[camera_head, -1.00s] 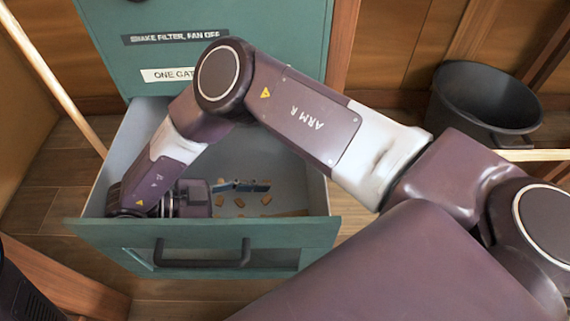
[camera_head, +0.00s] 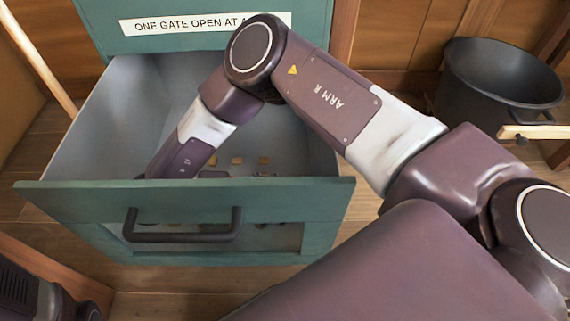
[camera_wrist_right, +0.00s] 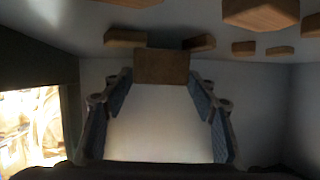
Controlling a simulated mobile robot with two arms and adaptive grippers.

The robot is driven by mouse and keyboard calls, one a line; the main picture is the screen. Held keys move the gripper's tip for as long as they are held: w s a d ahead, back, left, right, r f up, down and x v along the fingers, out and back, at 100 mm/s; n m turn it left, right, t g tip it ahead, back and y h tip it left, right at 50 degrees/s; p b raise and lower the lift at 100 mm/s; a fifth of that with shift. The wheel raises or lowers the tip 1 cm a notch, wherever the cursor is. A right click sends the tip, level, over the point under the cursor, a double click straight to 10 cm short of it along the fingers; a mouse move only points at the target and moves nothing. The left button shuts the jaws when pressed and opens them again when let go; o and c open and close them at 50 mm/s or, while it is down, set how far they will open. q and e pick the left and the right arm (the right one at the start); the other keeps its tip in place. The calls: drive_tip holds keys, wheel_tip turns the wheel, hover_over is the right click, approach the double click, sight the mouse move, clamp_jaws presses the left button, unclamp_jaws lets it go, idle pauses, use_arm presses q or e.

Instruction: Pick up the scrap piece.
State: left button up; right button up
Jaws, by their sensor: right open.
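Several small brown wooden scrap pieces lie on the floor of the open grey-lined drawer (camera_head: 100,110); a few show in the head view, one of them a small scrap (camera_head: 237,160). In the right wrist view my right gripper (camera_wrist_right: 160,76) is open, its two blue-padded fingers apart. A squarish wooden block (camera_wrist_right: 162,66) sits between the fingertips, in line with the gap. I cannot tell whether either finger touches it. In the head view my right arm reaches down into the drawer, and its gripper is mostly hidden behind the drawer front. My left gripper is not in view.
The teal drawer front (camera_head: 75,202) with its dark handle (camera_head: 180,238) stands between me and the scraps. Other wooden pieces (camera_wrist_right: 200,42) lie close beyond the fingers. A black bucket (camera_head: 500,85) stands at the right. A wooden pole (camera_head: 40,60) leans at the left.

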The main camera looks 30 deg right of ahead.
drive_tip(key=shift+b+x, duration=0.5)
drive_tip(key=shift+x, duration=0.8)
drive_tip(key=shift+c, duration=0.4)
drive_tip(key=c, duration=1.2)
